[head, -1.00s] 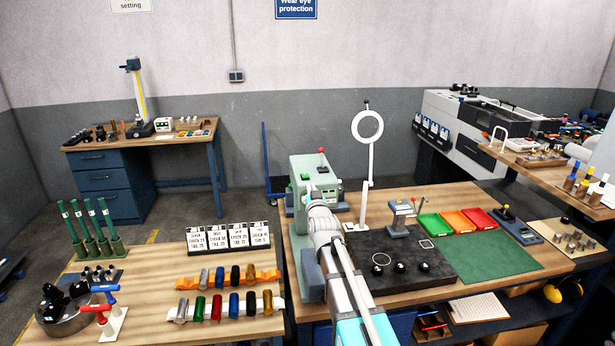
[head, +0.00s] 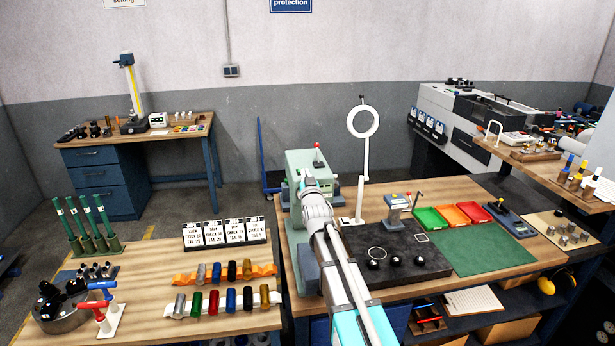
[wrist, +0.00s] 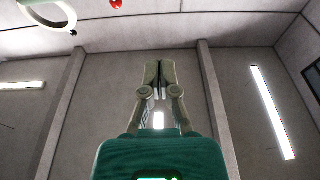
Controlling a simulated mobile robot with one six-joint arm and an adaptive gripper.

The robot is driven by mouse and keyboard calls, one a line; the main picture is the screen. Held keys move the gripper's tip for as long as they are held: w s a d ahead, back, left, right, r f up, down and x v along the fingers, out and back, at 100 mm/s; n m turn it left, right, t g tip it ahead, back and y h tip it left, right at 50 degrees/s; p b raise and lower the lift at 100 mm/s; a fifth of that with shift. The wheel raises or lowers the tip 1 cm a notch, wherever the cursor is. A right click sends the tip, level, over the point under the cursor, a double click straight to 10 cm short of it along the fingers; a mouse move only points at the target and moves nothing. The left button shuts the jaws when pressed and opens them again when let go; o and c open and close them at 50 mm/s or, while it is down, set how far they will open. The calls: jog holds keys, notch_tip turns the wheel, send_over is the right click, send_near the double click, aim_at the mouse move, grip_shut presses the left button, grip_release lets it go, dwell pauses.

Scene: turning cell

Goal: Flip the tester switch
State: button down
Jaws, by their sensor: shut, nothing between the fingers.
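The pale green tester (head: 296,163) stands at the back left of the main bench. A lever with a red ball (head: 317,146) rises from its top. A red ball (wrist: 116,4) also shows at the top edge of the upside-down wrist view. The tester's switch cannot be made out; my arm covers part of its front.
A ring on a white post (head: 362,122) stands right of the tester, close to my arm. A black slab (head: 435,268), a small grey device (head: 395,207) and coloured trays (head: 466,213) lie further right. A rack of cards (head: 225,233) stands on the left bench.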

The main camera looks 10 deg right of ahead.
jog(key=p+x, duration=0.1)
jog(key=x, duration=0.7)
jog(key=shift+w+p, duration=0.1)
jog(key=shift+p, duration=0.25)
jog(key=shift+f+b, duration=0.45)
jog(key=shift+b, duration=0.05)
jog(key=shift+s+f+b, duration=0.2)
jog(key=shift+f+b, duration=0.55)
jog(key=shift+b, duration=0.05)
jog(key=shift+s+f+b, duration=0.2)
jog(key=shift+f+b, duration=0.55)
jog(key=shift+f, duration=0.05)
jog(key=shift+f, duration=0.1)
jog(key=shift+s+f+b, duration=0.1)
jog(key=shift+f+b, duration=0.4)
jog(key=shift+b, duration=0.1)
jog(key=shift+r, duration=0.25)
